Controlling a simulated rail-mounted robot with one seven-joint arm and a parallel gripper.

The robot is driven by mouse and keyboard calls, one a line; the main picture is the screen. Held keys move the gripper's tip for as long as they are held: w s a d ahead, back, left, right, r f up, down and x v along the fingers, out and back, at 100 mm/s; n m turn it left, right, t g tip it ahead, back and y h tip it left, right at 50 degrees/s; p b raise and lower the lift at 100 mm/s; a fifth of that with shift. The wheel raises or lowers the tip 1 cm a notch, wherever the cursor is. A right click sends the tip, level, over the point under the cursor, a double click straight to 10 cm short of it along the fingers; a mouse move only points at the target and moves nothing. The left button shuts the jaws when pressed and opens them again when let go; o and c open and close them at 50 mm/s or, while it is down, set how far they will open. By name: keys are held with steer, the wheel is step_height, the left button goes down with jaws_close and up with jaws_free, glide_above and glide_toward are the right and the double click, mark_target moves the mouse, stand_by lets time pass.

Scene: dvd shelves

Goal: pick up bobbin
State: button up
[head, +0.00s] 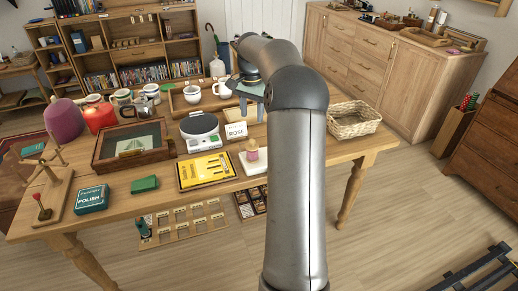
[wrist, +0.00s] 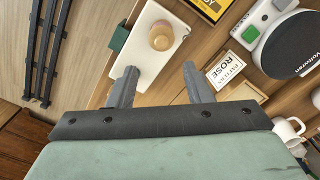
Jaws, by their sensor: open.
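A small pink and pale wooden bobbin (head: 252,150) stands on a white board (head: 247,166) near the front edge of the wooden table, right of the yellow box. In the wrist view the bobbin (wrist: 161,36) shows from above on the white board (wrist: 146,60), ahead of the gap between my fingers. My gripper (wrist: 159,67) is open with nothing between its fingers. In the head view my gripper (head: 252,108) shows beyond the bobbin, above the table, partly hidden by my arm.
A card reading ROSE (head: 236,130) and a round-topped scale (head: 200,128) stand behind and left of the bobbin. A yellow box (head: 206,169) lies to its left. White mugs (head: 222,89) stand farther back. A wicker basket (head: 353,119) sits at the right end.

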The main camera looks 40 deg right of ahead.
mark_target(252, 147)
steer(key=f, duration=1.6)
steer(key=shift+a+f+b, duration=0.2)
steer(key=shift+f+b, duration=0.1)
steer(key=c, duration=0.6)
steer(key=shift+c, duration=0.2)
